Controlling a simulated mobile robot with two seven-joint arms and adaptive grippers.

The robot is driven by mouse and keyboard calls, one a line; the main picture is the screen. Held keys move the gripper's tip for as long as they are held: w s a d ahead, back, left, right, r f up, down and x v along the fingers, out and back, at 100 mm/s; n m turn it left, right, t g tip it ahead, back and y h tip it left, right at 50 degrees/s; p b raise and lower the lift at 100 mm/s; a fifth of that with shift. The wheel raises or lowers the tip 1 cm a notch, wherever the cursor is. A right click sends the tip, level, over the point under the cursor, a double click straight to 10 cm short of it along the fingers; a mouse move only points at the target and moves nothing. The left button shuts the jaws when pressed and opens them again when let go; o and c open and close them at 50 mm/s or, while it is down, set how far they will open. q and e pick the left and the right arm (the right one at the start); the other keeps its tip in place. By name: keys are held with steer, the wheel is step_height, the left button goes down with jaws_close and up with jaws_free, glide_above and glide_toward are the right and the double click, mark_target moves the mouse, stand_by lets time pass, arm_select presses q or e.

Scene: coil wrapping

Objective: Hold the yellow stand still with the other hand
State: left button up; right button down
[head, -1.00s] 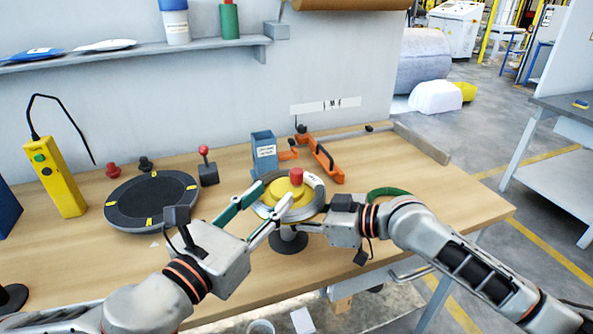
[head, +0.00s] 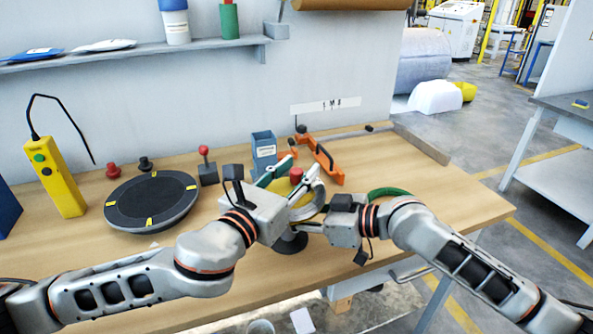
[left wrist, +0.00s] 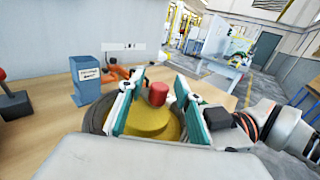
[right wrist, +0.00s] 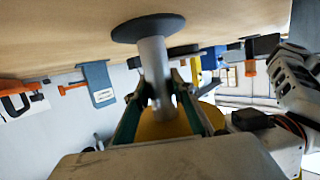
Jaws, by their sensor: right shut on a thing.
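The yellow stand (head: 304,212) has a red knob (head: 296,175) on top and a grey post on a dark round base (head: 291,244). A grey coil (head: 317,197) lies around its yellow top. My left gripper (head: 298,166) is open above the stand. In the left wrist view its teal fingers stand on either side of the red knob (left wrist: 157,93) and the yellow top (left wrist: 150,124), apart from the knob. My right gripper (right wrist: 157,92) is shut on the grey post (right wrist: 154,70) below the yellow top, as the right wrist view shows.
An orange clamp tool (head: 322,158) and a blue-grey box (head: 264,150) stand behind the stand. A dark turntable (head: 151,202) lies left, with a red-knobbed lever (head: 206,165) beside it. A green ring (head: 390,193) lies right. The table's right part is fairly clear.

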arm_select(q)
jaws_close()
